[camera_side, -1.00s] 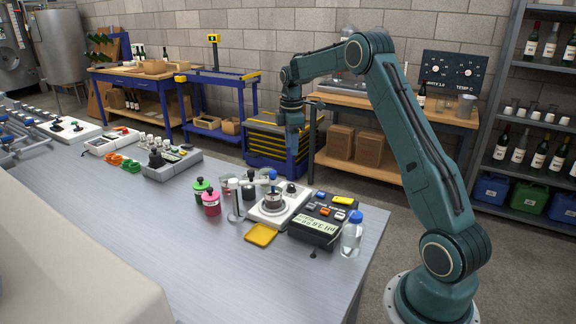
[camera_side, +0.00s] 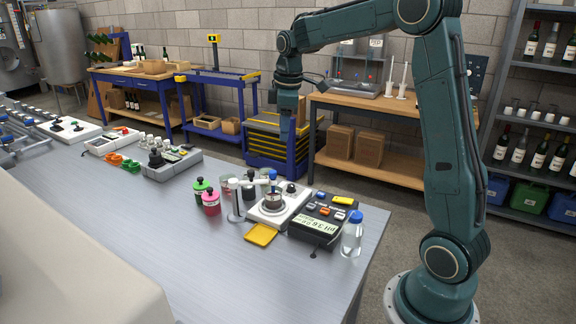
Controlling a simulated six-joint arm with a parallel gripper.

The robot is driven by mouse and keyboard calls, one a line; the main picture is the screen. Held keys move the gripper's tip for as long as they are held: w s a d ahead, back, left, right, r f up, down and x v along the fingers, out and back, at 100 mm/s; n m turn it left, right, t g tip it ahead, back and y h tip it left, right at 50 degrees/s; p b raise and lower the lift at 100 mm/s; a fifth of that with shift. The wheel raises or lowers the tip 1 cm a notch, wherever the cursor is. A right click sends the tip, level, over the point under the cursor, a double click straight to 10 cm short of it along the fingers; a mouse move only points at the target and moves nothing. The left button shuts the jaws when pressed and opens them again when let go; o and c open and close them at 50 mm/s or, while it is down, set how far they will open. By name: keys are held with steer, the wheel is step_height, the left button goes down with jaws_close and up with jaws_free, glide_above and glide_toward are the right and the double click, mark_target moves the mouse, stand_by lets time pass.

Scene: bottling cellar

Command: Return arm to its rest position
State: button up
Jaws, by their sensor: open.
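My gripper (camera_side: 287,132) hangs pointing down at the end of my teal arm, high above the far edge of the steel bench (camera_side: 120,225). It is open, and I see nothing held in it. It is apart from everything on the bench. Below it stand the white stirrer (camera_side: 270,212) with a small vessel on top and the dark pH meter (camera_side: 316,227). The gap between the fingertips is too small to make out from this side.
A clear bottle with a blue cap (camera_side: 352,236) stands near the bench's right edge. Pink (camera_side: 211,203) and green (camera_side: 200,188) jars and a yellow tray (camera_side: 261,235) are near the stirrer. A wooden-topped table (camera_side: 400,106) stands behind. The bench's front middle is clear.

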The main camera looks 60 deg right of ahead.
steer(key=s+a+r+m+t, duration=0.25)
steer(key=s+a+r, duration=0.25)
steer(key=s+a, duration=0.7)
steer(key=s+a+f+m+t, duration=0.1)
steer(key=s+a+m, duration=0.1)
steer(key=s, duration=0.4)
steer(key=s+a+f+m, duration=0.2)
steer(key=s+a, duration=0.2)
steer(key=s, duration=0.2)
steer(key=shift+s+f+t+y, duration=0.25)
steer(key=shift+s+t+y, duration=0.05)
steer(key=shift+s+t, duration=0.05)
